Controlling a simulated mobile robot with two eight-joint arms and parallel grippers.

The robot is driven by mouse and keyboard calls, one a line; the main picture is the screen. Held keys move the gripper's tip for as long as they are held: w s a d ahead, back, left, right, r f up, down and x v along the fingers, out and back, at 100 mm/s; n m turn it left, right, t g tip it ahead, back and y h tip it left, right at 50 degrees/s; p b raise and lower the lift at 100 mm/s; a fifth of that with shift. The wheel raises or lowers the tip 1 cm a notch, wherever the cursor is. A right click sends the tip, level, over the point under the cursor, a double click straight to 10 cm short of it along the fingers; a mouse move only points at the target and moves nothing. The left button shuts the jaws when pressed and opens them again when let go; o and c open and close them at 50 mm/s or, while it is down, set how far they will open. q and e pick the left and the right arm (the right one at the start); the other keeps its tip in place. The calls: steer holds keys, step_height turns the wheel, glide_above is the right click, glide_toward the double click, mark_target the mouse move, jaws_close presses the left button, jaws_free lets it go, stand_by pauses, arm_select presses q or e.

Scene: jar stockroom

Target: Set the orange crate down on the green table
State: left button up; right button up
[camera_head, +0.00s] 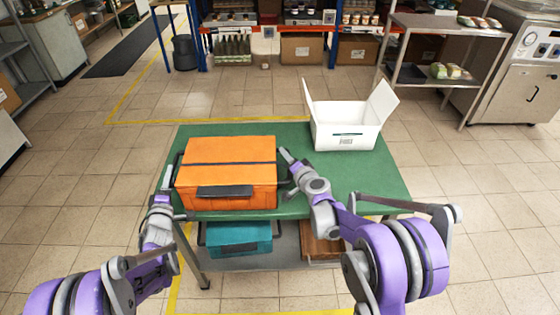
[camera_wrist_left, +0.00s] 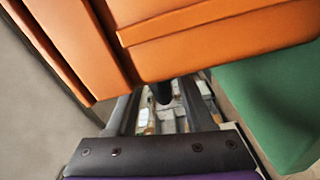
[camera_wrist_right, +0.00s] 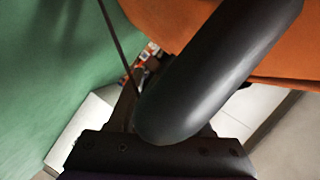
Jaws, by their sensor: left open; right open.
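The orange crate (camera_head: 228,172) has a closed lid, dark trim and a dark front handle. It rests on the left part of the green table (camera_head: 370,185). My left gripper (camera_head: 164,183) is open at the crate's left side; the crate's orange wall (camera_wrist_left: 210,35) fills the top of the left wrist view. My right gripper (camera_head: 290,160) is open at the crate's right side. In the right wrist view a thick dark bar, seemingly the crate's side handle (camera_wrist_right: 215,75), crosses in front of that gripper. I cannot tell whether either gripper touches the crate.
A white open box (camera_head: 345,135) stands at the table's back right. A teal crate (camera_head: 238,238) and a brown box (camera_head: 318,243) are on the shelf below. The tabletop between the orange crate and white box is partly free. Shelving (camera_head: 300,30) stands behind, across open floor.

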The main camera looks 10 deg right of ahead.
steer(key=shift+s, duration=0.1)
arm_select(q)
steer(key=s+a, duration=0.1)
steer(key=s, duration=1)
arm_select(e)
steer(key=v, duration=1.2)
arm_select(q)
steer(key=shift+a, duration=0.1)
